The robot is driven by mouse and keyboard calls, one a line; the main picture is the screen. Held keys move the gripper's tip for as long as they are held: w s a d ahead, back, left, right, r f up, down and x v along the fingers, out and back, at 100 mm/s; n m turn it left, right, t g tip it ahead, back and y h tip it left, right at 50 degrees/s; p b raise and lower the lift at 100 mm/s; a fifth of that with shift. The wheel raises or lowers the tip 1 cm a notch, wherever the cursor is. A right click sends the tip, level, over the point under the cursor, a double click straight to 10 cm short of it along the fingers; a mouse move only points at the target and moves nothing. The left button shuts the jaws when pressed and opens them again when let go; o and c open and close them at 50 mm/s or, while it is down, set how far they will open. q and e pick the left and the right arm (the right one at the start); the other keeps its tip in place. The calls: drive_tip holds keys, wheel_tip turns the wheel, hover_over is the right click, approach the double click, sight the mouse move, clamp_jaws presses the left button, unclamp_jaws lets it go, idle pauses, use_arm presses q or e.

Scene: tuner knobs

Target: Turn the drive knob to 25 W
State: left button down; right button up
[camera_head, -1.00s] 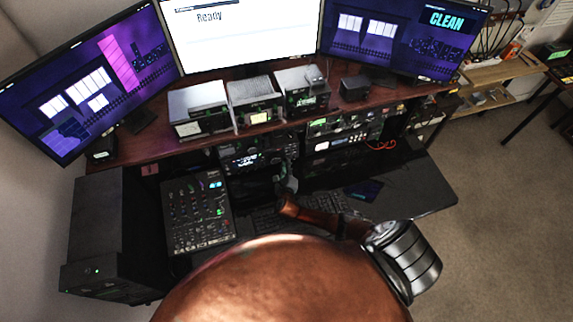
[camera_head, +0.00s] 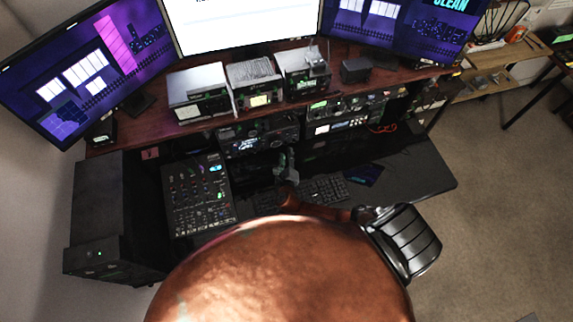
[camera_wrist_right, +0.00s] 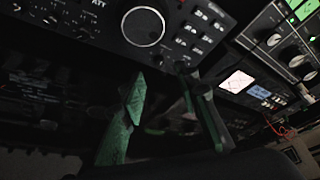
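My right gripper (camera_head: 285,163) is at the front of the black radio (camera_head: 258,136) on the lower shelf, above the desk. In the right wrist view, the gripper (camera_wrist_right: 160,84) has its two greenish fingers apart, with nothing seen between them. The radio face fills the top of that view, with a large round dial (camera_wrist_right: 143,27), several small buttons and small knobs (camera_wrist_right: 181,68) close to the right fingertip. Contact cannot be told. I cannot tell which knob is the drive knob; its label and any watt reading are not legible. My left gripper is not in view.
A mixer (camera_head: 197,195) lies left of the gripper and a keyboard (camera_head: 322,189) lies below and to its right. A second radio stack (camera_head: 340,117) stands to the right. Three boxed units sit on the upper shelf (camera_head: 425,75). The desk's right end (camera_head: 425,175) is clear.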

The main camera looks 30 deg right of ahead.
drive_tip(key=v, duration=0.6)
drive_tip(key=shift+s+a, duration=0.1)
drive_tip(key=shift+s, duration=0.2)
